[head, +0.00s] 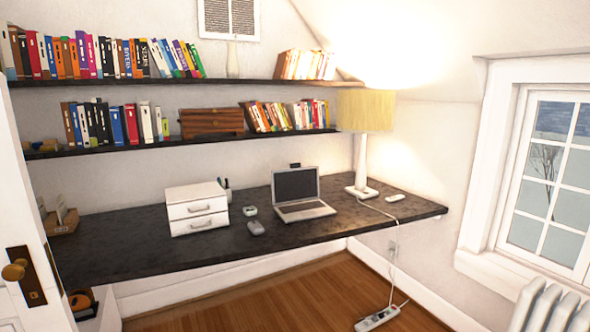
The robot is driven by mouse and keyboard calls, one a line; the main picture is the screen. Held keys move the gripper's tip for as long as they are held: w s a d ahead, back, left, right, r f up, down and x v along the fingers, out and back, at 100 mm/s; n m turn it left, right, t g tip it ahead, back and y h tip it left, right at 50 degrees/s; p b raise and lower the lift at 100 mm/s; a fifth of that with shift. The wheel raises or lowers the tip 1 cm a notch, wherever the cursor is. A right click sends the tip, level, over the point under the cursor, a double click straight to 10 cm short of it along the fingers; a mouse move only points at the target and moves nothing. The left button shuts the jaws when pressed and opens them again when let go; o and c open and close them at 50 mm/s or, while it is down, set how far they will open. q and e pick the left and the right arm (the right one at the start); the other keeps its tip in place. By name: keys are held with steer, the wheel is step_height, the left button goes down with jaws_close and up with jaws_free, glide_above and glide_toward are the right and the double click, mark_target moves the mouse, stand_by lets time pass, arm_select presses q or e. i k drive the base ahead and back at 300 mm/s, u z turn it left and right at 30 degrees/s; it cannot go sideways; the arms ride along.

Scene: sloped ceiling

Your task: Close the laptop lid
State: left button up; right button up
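A small silver laptop (304,208) stands on the dark desk (140,237), right of the middle. Its lid (296,184) is up, with the dark screen facing the room. The keyboard deck lies flat on the desk. Neither of my grippers shows in the head view.
A white drawer box (197,209), a mouse (256,228) and a small green-grey item (250,211) are left of the laptop. A lamp (362,165) stands to its right, its cord hanging to a power strip (377,318) on the floor. A door (38,220) edges the left.

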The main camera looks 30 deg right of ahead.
mark_target(297, 183)
steer(key=z, duration=0.3)
steer(key=i, duration=0.45)
steer(key=z, duration=0.75)
steer(key=i, duration=0.9)
steer(key=u, duration=0.45)
steer(key=i, duration=0.9)
steer(key=u, duration=0.65)
